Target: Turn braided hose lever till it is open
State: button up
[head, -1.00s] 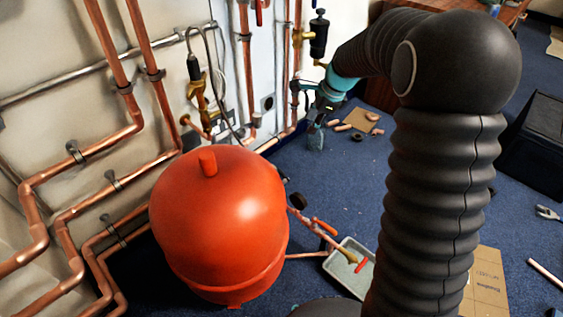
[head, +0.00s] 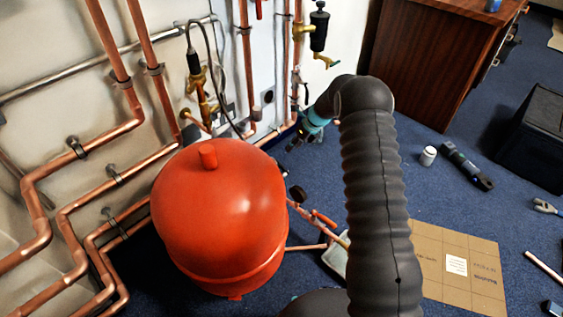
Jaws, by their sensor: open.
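The dark braided hose (head: 217,62) loops down the wall at upper left, beside a brass valve fitting (head: 203,95) on a copper pipe. I cannot make out the hose's lever or its angle at this size. My gripper (head: 291,146) is low by the wall, to the right of the hose and apart from it, beyond the red tank. It is open and holds nothing that I can see. My own arm covers part of the floor behind it.
A large red tank (head: 220,215) stands in front of the hose's wall. Copper pipes (head: 100,165) run along the left wall. A black-topped vent with a brass valve (head: 318,30) is above my gripper. A wooden cabinet (head: 425,65) stands at right. Cardboard (head: 455,265) lies on the blue floor.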

aim_at(280, 163)
jog(key=x, duration=1.2)
grip_shut()
